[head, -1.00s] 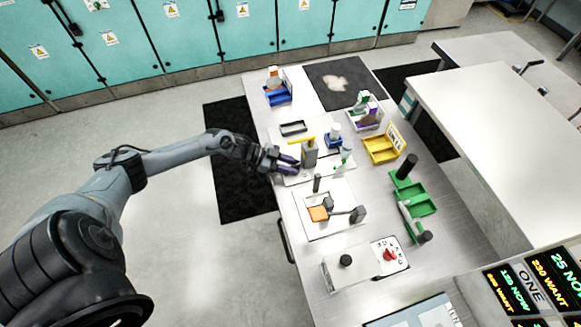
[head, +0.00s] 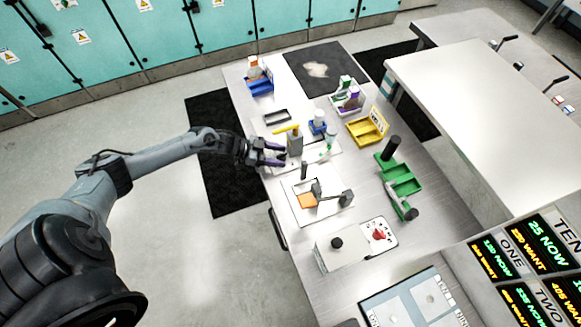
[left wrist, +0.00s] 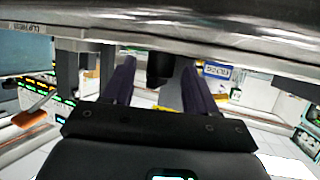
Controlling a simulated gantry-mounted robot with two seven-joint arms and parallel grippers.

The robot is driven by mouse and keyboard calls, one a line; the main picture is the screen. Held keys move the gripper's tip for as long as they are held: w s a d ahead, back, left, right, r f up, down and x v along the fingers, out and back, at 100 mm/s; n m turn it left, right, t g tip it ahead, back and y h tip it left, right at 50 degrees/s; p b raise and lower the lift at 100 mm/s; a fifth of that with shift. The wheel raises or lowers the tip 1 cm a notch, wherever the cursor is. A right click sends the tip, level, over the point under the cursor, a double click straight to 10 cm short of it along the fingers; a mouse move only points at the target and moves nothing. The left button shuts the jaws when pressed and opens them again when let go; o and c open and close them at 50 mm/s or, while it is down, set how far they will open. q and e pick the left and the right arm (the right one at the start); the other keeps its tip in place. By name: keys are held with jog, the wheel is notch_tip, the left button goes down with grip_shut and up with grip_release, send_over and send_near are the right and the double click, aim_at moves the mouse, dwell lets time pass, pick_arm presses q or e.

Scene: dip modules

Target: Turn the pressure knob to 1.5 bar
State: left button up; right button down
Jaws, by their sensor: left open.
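A red knob (head: 380,235) sits on a white marked dial plate at the right end of a pale box near the front of the bench. Its markings are too small to read. My left gripper (head: 278,154) is open and empty at the bench's left edge, well behind the knob and beside a grey post (head: 295,146) with a yellow lever. In the left wrist view its two purple fingers (left wrist: 159,72) stand apart with a dark cylinder behind the gap. The red knob cannot be made out there. My right gripper is not in view.
A black knob (head: 337,243) stands on the pale box. A plate with upright posts (head: 304,170) lies between my gripper and the box. Green holders (head: 402,180) and a yellow bin (head: 362,131) line the right side. Lit displays (head: 540,245) stand at lower right.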

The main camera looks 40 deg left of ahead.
pick_arm(q)
jog(key=n+t+y+p, duration=0.1)
jog(key=n+y+p, duration=0.1)
jog(key=p, duration=0.1)
jog(key=n+t+y+p, duration=0.1)
jog(key=n+y+p, duration=0.1)
jog(key=p, duration=0.1)
jog(key=d+n+t+y+p, duration=0.1)
jog(key=n+y+p, duration=0.1)
jog(key=p, duration=0.1)
jog(key=shift+s+r, duration=0.35)
jog(key=n+y, duration=0.1)
jog(key=n+y+p, duration=0.2)
jog(key=y, duration=0.1)
jog(key=shift+d+f+n+t, duration=0.25)
jog(key=shift+d+n+t, duration=0.05)
jog(key=shift+s+n+y, duration=0.25)
jog(key=shift+n+y, duration=0.05)
jog(key=shift+y, duration=0.2)
jog(key=a+v, duration=0.1)
jog(key=v, duration=0.9)
jog(key=d+r+n+g+h+p, duration=0.1)
jog(key=d+r+n+h+p, duration=0.1)
jog(key=d+r, duration=1.4)
jog(key=shift+d+r+n+h+p, duration=0.15)
jog(key=shift+r+n+h+p, duration=0.15)
jog(key=shift+r+p, duration=0.7)
jog(key=shift+d+r, duration=0.1)
